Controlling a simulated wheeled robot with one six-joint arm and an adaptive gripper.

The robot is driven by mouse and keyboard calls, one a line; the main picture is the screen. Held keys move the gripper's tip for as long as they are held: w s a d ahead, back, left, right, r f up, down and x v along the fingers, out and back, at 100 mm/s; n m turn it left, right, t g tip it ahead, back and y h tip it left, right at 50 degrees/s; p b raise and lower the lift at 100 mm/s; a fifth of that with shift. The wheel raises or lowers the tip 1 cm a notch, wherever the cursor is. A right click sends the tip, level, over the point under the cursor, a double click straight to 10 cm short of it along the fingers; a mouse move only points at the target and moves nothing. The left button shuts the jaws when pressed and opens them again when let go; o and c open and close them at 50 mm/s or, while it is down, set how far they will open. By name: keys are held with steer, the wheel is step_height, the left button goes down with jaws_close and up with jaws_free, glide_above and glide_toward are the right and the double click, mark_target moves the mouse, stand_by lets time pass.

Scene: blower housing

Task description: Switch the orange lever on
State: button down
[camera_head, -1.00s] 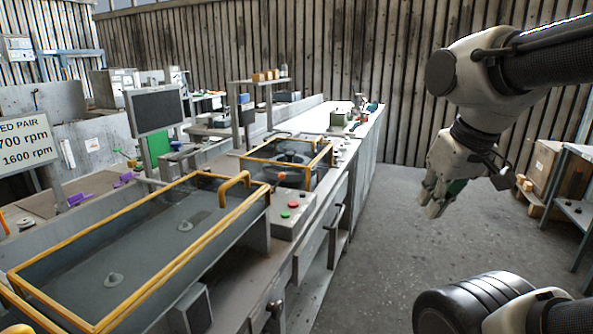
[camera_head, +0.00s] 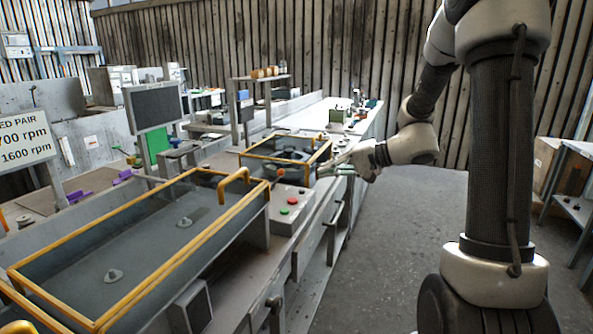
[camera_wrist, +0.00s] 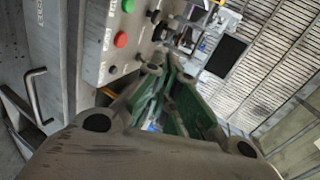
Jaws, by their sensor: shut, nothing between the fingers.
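A small orange knob-like part (camera_head: 281,172), possibly the lever's tip, shows at the far end of the grey control box (camera_head: 291,222) in the head view. It is too small to tell its position, and I cannot pick it out in the wrist view. My gripper (camera_head: 325,171) is shut and empty, to the right of that part, over the bench's right edge by the smaller yellow-framed enclosure. In the wrist view my gripper (camera_wrist: 160,85) has its green-padded fingers beside the button panel (camera_wrist: 92,45).
The panel carries a green button (camera_wrist: 129,6), a red button (camera_wrist: 121,40) and a black knob (camera_wrist: 112,70). A large yellow-framed enclosure (camera_head: 150,325) with a raised yellow handle (camera_head: 234,176) fills the near bench. The floor (camera_head: 400,250) right of the bench is open.

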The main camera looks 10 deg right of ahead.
mark_target(277, 179)
steer(key=w+d+f+m+t, duration=0.2)
steer(key=w+d, duration=0.3)
steer(key=w, duration=0.3)
steer(key=shift+d+f+m+t+h, duration=0.2)
steer(key=shift+f+m+t+h, duration=0.25)
steer(key=shift+t, duration=0.45)
steer(key=shift+r, duration=0.1)
steer(key=x, duration=1)
steer(key=shift+a, duration=0.2)
steer(key=shift+w+a+f, duration=0.1)
steer(key=shift+a+f, duration=0.1)
steer(key=shift+a, duration=0.7)
steer(key=shift+a+f, duration=0.15)
steer(key=shift+a, duration=0.8)
steer(key=shift+r, duration=0.1)
steer(key=shift+w+a+r+g+h, duration=0.1)
steer(key=shift+a+r+g+h, duration=0.1)
steer(key=shift+g+h, duration=0.15)
